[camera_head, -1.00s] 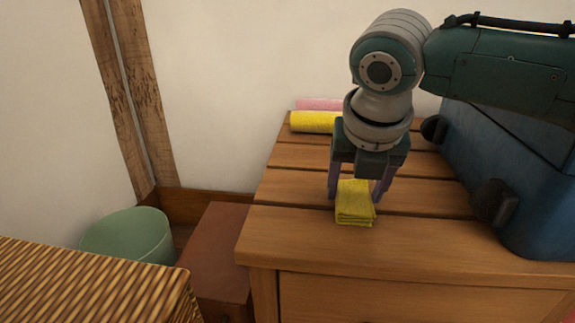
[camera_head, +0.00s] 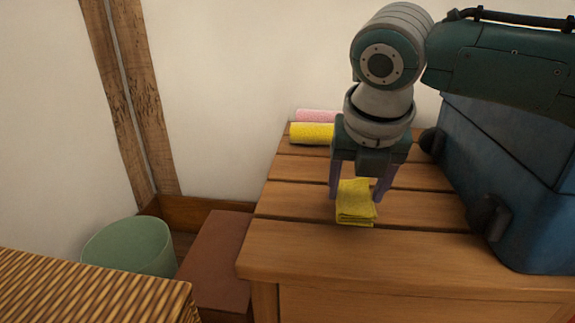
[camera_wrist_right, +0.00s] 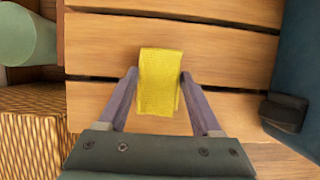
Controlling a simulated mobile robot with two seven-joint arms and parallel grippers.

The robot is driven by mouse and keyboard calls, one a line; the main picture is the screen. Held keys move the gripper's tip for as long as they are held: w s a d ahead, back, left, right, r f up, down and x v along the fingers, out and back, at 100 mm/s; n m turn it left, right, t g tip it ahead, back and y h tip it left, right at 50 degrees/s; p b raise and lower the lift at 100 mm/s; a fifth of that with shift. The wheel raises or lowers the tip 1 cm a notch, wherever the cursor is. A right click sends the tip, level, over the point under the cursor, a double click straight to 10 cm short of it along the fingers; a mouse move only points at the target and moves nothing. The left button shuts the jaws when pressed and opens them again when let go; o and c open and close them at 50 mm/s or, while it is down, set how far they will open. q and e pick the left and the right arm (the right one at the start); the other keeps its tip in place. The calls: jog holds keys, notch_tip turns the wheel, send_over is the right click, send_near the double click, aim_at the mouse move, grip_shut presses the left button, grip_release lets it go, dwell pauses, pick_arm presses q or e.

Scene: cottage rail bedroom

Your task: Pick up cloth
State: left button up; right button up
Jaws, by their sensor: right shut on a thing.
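A folded yellow cloth (camera_head: 355,204) is at the slatted wooden top of the dresser (camera_head: 300,235). My right gripper (camera_head: 357,196) points down with one finger on each side of the cloth, shut on it. In the right wrist view the cloth (camera_wrist_right: 160,82) sits between the two fingertips (camera_wrist_right: 160,78), which touch its sides. I cannot tell whether the cloth is clear of the wood. My left gripper is not in view.
A rolled yellow cloth (camera_head: 312,133) and a pink roll (camera_head: 317,115) lie at the back of the dresser. A large blue case (camera_head: 530,190) stands close on the right. A green bin (camera_head: 130,247), a brown box (camera_head: 217,255) and a wicker surface (camera_head: 90,290) are at the left.

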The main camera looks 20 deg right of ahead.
notch_tip(320, 180, up, 18)
jog(key=p, duration=0.9)
notch_tip(320, 180, up, 12)
jog(key=m+g+h+p, duration=0.2)
jog(key=m+p, duration=0.5)
jog(key=p, duration=0.5)
send_over(356, 189)
jog(key=s+a, duration=0.3)
jog(key=s+r+m+g+y+p, duration=0.1)
jog(key=s+r+m+p, duration=0.4)
jog(key=r+p, duration=1.7)
jog(key=s+a+r+m+g+y+p, duration=0.1)
jog(key=s+r+m+g+p, duration=0.2)
jog(key=r+m+p, duration=0.8)
jog(key=s+a+r+m+g+y+p, duration=0.1)
jog(key=s+r+m+p, duration=0.6)
jog(key=r+p, duration=2.8)
notch_tip(356, 189, up, 7)
jog(key=shift+f+m+g+y, duration=0.1)
jog(key=shift+m+g+y, duration=0.35)
jog(key=shift+g, duration=0.25)
